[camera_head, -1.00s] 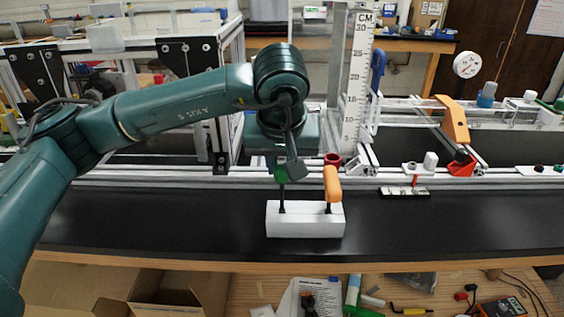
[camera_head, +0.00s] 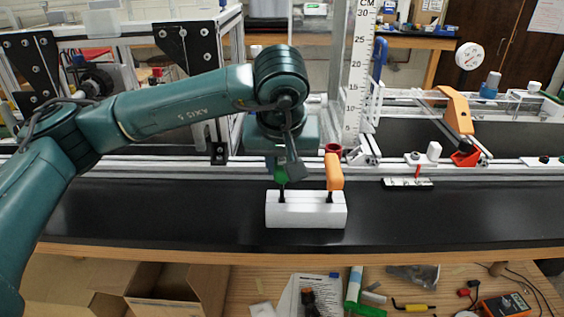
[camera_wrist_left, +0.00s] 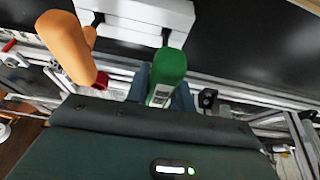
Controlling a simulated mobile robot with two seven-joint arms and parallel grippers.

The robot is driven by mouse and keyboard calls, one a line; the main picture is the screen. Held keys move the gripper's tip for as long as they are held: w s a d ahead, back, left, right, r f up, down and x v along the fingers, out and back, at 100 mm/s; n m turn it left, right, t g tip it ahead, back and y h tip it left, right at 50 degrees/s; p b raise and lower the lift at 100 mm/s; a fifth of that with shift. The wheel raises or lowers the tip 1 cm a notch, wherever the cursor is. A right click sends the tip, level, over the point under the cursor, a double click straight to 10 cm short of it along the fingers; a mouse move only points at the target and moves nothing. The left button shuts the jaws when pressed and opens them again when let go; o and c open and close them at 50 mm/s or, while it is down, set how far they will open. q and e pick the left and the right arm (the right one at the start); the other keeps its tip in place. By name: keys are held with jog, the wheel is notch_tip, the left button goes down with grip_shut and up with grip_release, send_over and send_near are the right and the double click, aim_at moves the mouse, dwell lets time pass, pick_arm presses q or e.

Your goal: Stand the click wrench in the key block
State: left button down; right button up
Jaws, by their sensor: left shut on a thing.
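The white key block (camera_head: 306,215) lies on the black bench top; it also shows at the top of the left wrist view (camera_wrist_left: 140,12). The click wrench, taken to be the green-handled tool (camera_head: 281,174), stands upright at the block's left end, its dark shaft reaching down into the top there. My left gripper (camera_head: 283,172) is shut on its green handle, which shows between the fingers in the left wrist view (camera_wrist_left: 168,76). The shaft's lower end is hidden in the block. My right gripper is not in view.
An orange-handled tool (camera_head: 334,177) stands in the block's right end, close to my left gripper.

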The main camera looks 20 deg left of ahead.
pick_arm(q)
jog(key=shift+f+b, duration=0.55)
jog(key=shift+f, duration=0.15)
jog(key=c, duration=1.1)
grip_release()
